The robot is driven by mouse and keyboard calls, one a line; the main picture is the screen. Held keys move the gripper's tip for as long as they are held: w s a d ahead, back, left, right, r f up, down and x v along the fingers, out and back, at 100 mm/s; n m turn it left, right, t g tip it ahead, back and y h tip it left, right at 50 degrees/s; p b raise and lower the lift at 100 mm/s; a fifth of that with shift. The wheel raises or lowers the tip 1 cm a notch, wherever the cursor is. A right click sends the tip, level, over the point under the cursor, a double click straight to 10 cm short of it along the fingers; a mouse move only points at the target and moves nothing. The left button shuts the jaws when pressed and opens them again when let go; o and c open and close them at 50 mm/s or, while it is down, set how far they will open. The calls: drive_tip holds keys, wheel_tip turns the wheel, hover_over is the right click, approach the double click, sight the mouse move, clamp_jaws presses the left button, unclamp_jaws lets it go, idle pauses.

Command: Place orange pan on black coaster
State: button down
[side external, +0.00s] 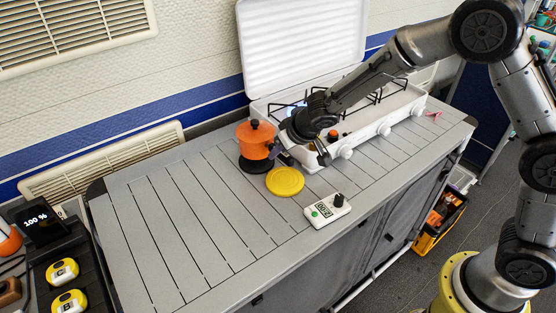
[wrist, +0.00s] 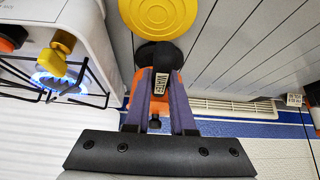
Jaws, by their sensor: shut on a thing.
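The orange pan (side external: 256,141) with a black lid knob is upright directly over the black coaster (side external: 255,168) in the side view. Whether its base touches the coaster or hangs just above it is hard to tell. My gripper (wrist: 161,74) is shut on the pan's black handle, which bears a "WATER" label. In the wrist view the orange pan (wrist: 158,105) is mostly hidden behind the handle and fingers. The black coaster (wrist: 148,52) shows beyond it, partly covered.
A yellow round coaster (side external: 285,181) lies close beside the black one. A white timer (side external: 327,209) is nearer the counter's front edge. A white gas stove (side external: 370,120) with a lit blue burner stands to the right. The slatted counter's left side is clear.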

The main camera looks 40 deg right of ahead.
drive_tip(key=shift+w+f, duration=0.25)
drive_tip(key=shift+f, duration=1.4)
drive_tip(key=c, duration=0.8)
unclamp_jaws()
drive_tip(key=shift+s+f, duration=0.1)
drive_tip(key=shift+f, duration=0.1)
drive_tip(key=shift+o, duration=0.2)
